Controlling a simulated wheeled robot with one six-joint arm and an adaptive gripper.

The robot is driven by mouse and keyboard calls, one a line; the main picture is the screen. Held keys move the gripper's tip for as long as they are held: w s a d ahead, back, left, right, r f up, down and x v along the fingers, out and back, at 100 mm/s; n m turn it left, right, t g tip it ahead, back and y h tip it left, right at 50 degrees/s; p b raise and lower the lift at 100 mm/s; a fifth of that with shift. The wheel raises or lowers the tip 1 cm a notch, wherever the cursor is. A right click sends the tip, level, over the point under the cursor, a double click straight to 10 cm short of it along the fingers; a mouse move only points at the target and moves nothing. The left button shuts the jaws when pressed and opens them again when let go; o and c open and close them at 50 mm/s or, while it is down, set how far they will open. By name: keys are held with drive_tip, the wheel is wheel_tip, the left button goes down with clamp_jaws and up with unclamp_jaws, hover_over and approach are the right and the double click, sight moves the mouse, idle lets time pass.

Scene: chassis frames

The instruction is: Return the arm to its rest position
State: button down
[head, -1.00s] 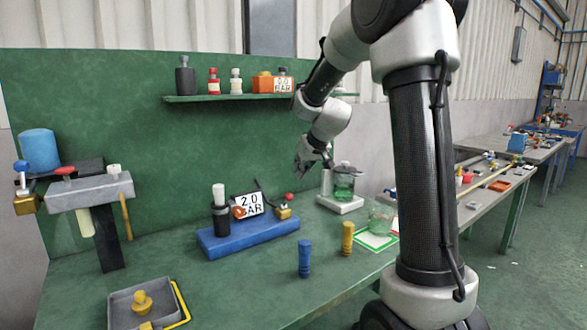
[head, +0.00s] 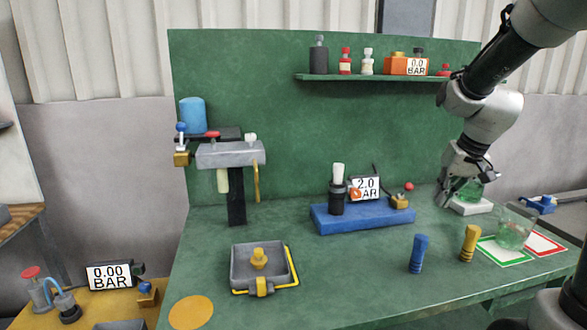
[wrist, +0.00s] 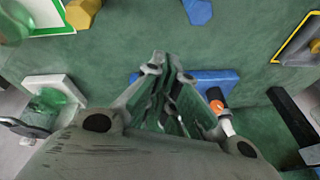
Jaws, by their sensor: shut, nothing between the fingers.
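My gripper (head: 443,202) is at the right of the head view, above the green bench and in front of the glass vessel on the white block. Its fingers point down and left. In the wrist view my gripper (wrist: 172,62) has its fingers together with nothing between them. It appears to touch nothing. My arm comes in from the upper right of the head view.
Blue (head: 418,254) and yellow (head: 469,243) pegs stand in front, a glass beaker (head: 514,233) right. A shelf (head: 385,78) hangs behind. A grey tray (head: 243,275) is left.

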drive_tip(key=s+a+r, duration=0.1)
drive_tip(key=s+r, duration=0.1)
drive_tip(key=s, duration=0.9)
drive_tip(key=s+a+r+n+h, duration=0.1)
drive_tip(key=s+r, duration=0.2)
drive_tip(key=s, duration=0.9)
drive_tip(key=shift+r+t, duration=0.25)
drive_tip(key=shift+t, duration=0.05)
